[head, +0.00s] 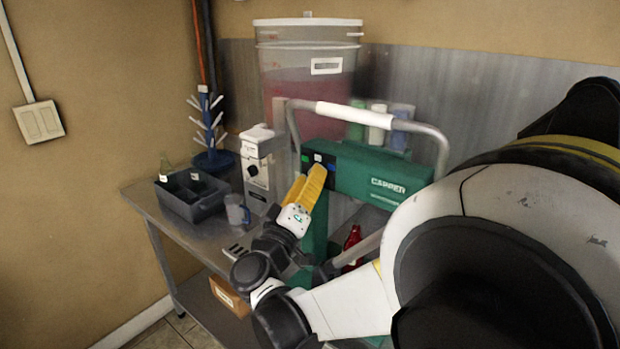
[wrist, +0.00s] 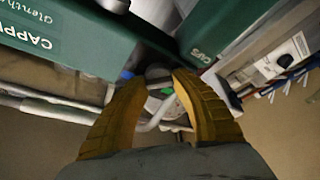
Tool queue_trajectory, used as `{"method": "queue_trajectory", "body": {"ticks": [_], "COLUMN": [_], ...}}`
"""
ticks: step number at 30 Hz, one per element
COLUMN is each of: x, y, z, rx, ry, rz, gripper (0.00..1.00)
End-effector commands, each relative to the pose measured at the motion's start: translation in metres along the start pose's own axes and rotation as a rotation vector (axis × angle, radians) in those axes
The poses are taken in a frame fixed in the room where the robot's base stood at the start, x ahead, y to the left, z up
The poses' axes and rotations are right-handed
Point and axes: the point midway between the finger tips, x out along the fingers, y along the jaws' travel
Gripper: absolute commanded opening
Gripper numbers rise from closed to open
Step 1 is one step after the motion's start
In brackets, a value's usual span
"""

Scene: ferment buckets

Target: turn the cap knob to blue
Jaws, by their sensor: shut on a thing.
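The green capper (head: 370,178) stands on the metal bench, with a dark panel at its left end. Small green, white and blue marks (head: 317,158) show on that panel. My gripper (head: 317,172) has its yellow fingers up against the panel, just below the marks. In the wrist view the fingertips (wrist: 158,78) close around a small grey knob (wrist: 157,71), which looks like the cap knob. A green spot (wrist: 166,91) shows just beside it. In the head view the fingers hide the knob. I cannot tell which colour it points to.
A grey metal frame with a white grip (head: 355,113) arches over the capper. A white and grey device (head: 258,165), a mug (head: 237,211) and a grey bin (head: 190,200) stand to the left. A large bucket (head: 310,75) is behind. A red bottle (head: 352,240) stands below the capper.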

Motion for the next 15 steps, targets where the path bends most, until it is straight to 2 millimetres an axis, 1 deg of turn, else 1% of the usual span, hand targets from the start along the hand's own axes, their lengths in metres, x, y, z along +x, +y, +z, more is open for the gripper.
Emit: {"method": "queue_trajectory", "body": {"ticks": [9,10,11,12,15], "x": [0.0004,0.0004,0.0004,0.0003,0.0002], "y": [0.0002,0.0002,0.0002,0.0002,0.0002], "z": [-0.0003,-0.0003,-0.0003,-0.0003,-0.0002], "rx": [0.001,0.001,0.001,0.001,0.000], "ry": [0.000,0.000,0.000,0.000,0.000], "rz": [0.001,0.001,0.001,0.001,0.000], "gripper": [0.01,0.40,0.49,0.54,0.54]}}
